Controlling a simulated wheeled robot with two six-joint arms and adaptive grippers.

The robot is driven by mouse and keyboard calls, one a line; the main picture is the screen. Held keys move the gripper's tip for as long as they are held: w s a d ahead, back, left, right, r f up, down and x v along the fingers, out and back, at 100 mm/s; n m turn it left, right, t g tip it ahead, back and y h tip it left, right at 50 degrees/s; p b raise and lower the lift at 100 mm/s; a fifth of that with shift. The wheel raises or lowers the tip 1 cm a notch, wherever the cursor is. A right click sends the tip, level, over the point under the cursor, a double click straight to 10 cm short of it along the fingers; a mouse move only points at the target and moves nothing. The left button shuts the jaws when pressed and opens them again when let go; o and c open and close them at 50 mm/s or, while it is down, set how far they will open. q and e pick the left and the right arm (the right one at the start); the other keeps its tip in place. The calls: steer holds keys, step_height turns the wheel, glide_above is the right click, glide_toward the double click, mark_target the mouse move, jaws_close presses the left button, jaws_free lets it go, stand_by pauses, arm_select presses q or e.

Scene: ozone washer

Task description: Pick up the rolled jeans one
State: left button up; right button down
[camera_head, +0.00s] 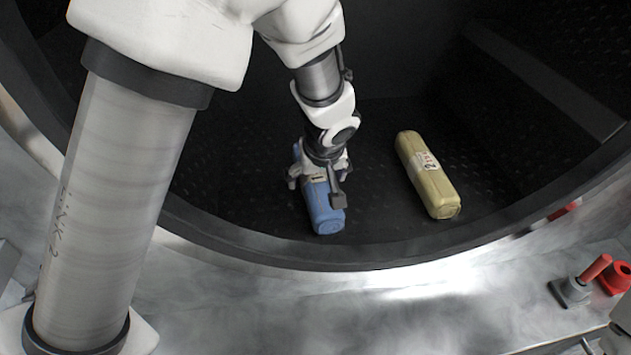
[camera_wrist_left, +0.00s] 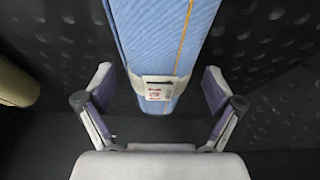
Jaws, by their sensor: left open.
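A blue rolled jeans bundle (camera_head: 325,208) lies on the dark floor of the round drum, below my left gripper (camera_head: 316,188). In the left wrist view the blue roll (camera_wrist_left: 165,40) shows an orange seam and a white label band (camera_wrist_left: 158,92). The left gripper (camera_wrist_left: 158,100) is open, with one finger on each side of the roll and a visible gap on both sides. Part of the roll is hidden behind the gripper in the head view. My right gripper is not in view.
A khaki roll (camera_head: 427,176) with a white label lies to the right of the blue one; its edge also shows in the left wrist view (camera_wrist_left: 16,84). The dark drum rim (camera_head: 330,258) curves in front. A raised rib (camera_head: 545,80) is at the right. A red-handled latch (camera_head: 580,283) sits outside the rim.

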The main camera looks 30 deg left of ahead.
mark_target(315, 181)
arm_select(q)
steer(key=x, duration=0.3)
steer(key=shift+w+a+r, duration=0.1)
steer(key=shift+w+a, duration=0.1)
steer(key=shift+s+d+r, duration=0.15)
steer(key=shift+d+r, duration=0.05)
steer(key=shift+r, duration=0.05)
steer(key=shift+s+d+r, duration=0.1)
steer(key=shift+s, duration=0.05)
steer(key=c, duration=1.5)
steer(key=shift+c, duration=0.2)
step_height(315, 181, up, 10)
steer(key=shift+f+p, duration=0.1)
steer(key=shift+p, duration=0.35)
steer(key=shift+w, duration=0.2)
